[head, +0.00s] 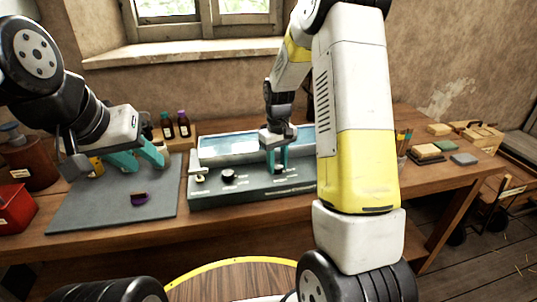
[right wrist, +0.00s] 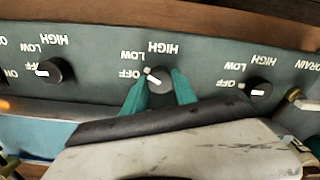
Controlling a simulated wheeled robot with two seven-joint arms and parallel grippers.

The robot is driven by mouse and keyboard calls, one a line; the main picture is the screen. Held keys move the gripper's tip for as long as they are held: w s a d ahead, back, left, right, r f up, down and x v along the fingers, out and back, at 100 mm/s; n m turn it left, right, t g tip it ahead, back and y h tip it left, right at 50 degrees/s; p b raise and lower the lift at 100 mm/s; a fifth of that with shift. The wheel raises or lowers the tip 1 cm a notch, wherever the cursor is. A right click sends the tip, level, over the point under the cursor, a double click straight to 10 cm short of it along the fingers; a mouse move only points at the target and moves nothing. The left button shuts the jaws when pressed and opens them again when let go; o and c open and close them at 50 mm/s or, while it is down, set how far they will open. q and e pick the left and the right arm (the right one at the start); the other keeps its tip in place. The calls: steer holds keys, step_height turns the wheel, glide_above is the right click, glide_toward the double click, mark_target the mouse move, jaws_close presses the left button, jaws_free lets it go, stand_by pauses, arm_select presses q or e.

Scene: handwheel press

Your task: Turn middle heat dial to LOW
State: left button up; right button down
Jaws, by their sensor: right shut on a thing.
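The grey-green control panel (head: 250,190) runs along the front of a bath-like unit on the bench. In the right wrist view, upside down, the black middle heat dial (right wrist: 158,78) sits between two other dials. Its white pointer slants up-left, between OFF and LOW as best I can tell. My right gripper (head: 278,170) has its teal fingers on both sides of this dial, shut on it; it also shows in the right wrist view (right wrist: 160,92). My left gripper (head: 145,163) is open and empty above the grey mat, its fingers spread apart.
The neighbouring dials (right wrist: 58,70) and (right wrist: 260,88) point to OFF. A drain fitting (right wrist: 298,100) is beside them. A purple object (head: 139,199) lies on the grey mat (head: 100,212). Small bottles (head: 183,125) stand behind; a red box (head: 15,212) is far left.

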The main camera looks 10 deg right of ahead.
mark_target(277, 166)
steer(key=shift+m, duration=1.7)
steer(key=c, duration=1)
jaws_free()
steer(key=shift+r, duration=3.9)
